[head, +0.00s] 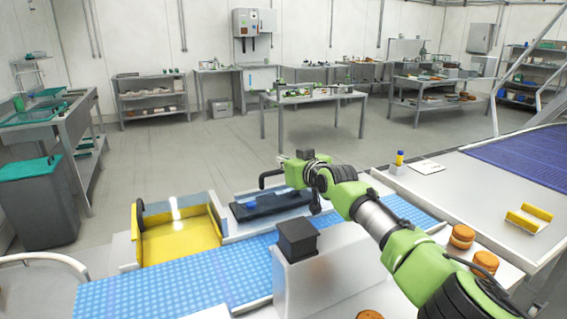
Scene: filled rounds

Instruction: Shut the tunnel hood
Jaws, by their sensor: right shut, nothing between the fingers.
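A pale grey box-like housing (330,265) stands at the blue belt (180,285), with a dark block (297,238) on its top. It may be the tunnel, but I cannot tell which part is its hood or how far that is open. My right arm reaches in from the lower right, over the belt. My right gripper (264,180) is shut and empty, held above a dark tray-like piece (270,207) behind the belt. I cannot tell whether it touches anything. My left gripper is not in view.
A yellow open bin (180,242) sits left, beside the belt. Round orange-brown items (462,237) and a yellow holder (528,218) lie on the right-hand counter. A grey bin with a green lid (38,205) stands at far left. The floor behind is clear up to the tables.

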